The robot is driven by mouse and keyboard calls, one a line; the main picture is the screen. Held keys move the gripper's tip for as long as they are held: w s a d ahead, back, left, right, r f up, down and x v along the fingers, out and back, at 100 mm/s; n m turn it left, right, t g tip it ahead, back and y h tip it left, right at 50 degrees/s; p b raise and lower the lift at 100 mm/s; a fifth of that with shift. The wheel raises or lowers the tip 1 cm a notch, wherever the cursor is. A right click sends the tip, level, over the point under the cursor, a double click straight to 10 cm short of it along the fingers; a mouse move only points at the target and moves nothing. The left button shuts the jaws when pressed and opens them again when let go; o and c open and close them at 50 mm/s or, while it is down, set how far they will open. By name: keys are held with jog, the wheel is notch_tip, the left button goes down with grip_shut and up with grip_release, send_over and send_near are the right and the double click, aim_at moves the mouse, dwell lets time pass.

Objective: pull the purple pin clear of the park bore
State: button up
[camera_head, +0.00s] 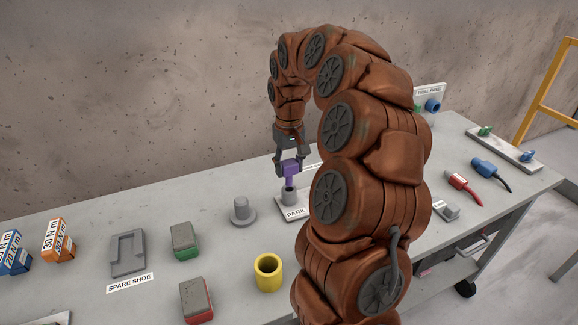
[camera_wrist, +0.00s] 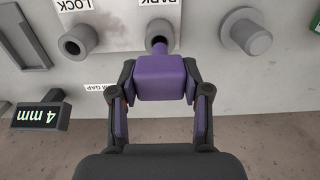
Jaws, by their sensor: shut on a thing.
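The purple pin (camera_head: 291,176) stands upright above the grey park bore (camera_head: 289,197), a short raised tube by the PARK label. My gripper (camera_head: 290,167) is shut on the pin's block-shaped head from both sides. In the wrist view, my gripper (camera_wrist: 160,80) grips the purple pin (camera_wrist: 160,78), and its narrower shank points at the park bore (camera_wrist: 159,27). The dark mouth of the bore shows beside the shank. The shank's lower end is at the mouth; I cannot tell whether its tip is inside or just above.
The LOCK bore (camera_wrist: 77,40) and a grey flanged peg (camera_wrist: 246,32) flank the park bore. A yellow cup (camera_head: 268,272), a green-based block (camera_head: 185,241) and a spare shoe (camera_head: 127,253) lie nearby. The wall stands close behind. My arm hides part of the bench.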

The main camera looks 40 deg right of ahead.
jog(key=shift+r+p, duration=0.65)
jog(key=shift+r, duration=2.35)
